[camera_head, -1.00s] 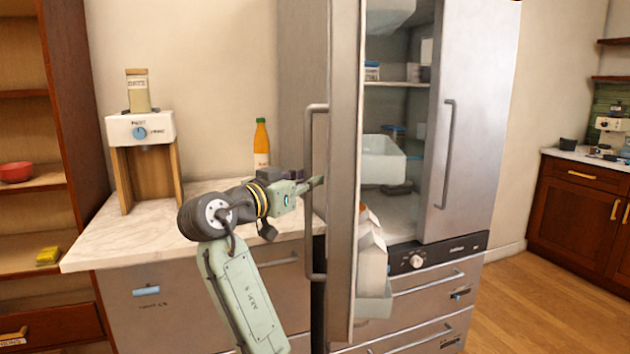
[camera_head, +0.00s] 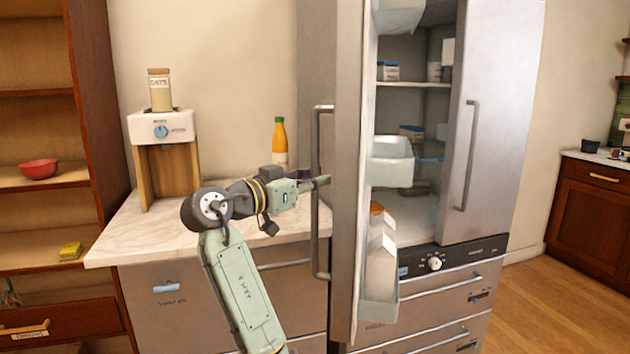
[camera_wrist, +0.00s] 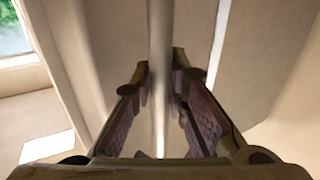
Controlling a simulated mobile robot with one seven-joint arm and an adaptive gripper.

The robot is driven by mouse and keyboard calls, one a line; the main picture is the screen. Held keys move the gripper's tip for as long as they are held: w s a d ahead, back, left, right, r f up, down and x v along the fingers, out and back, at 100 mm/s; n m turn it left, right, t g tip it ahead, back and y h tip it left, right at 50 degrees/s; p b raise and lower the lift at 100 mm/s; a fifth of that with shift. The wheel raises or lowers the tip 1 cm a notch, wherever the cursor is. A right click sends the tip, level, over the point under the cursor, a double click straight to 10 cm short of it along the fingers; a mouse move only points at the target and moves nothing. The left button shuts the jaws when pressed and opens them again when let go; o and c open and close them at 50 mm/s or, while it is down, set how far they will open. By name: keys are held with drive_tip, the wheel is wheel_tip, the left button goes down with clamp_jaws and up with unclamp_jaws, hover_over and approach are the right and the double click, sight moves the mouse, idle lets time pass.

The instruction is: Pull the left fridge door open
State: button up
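The left fridge door (camera_head: 348,200) is grey metal and stands swung open toward me, seen nearly edge-on. Its long vertical bar handle (camera_head: 316,250) is on the face turned to the left. My gripper (camera_head: 322,181) reaches it from the left, at about mid height. In the wrist view, the fingers of my gripper (camera_wrist: 161,85) lie on both sides of the handle (camera_wrist: 161,40) and their tips appear to touch it. Shelves and white bins show inside the fridge (camera_head: 410,130). The far part of the door's face is hidden.
The right fridge door (camera_head: 490,120) stands to the right of the opening. A marble counter (camera_head: 130,235) with a dispenser (camera_head: 163,127) and an orange bottle (camera_head: 279,140) lies behind my arm. Drawers (camera_head: 440,300) are below the fridge. Wooden floor (camera_head: 525,310) is clear at right.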

drive_tip(key=o, duration=0.4)
drive_tip(key=shift+o, duration=0.2)
drive_tip(key=v, duration=1.2)
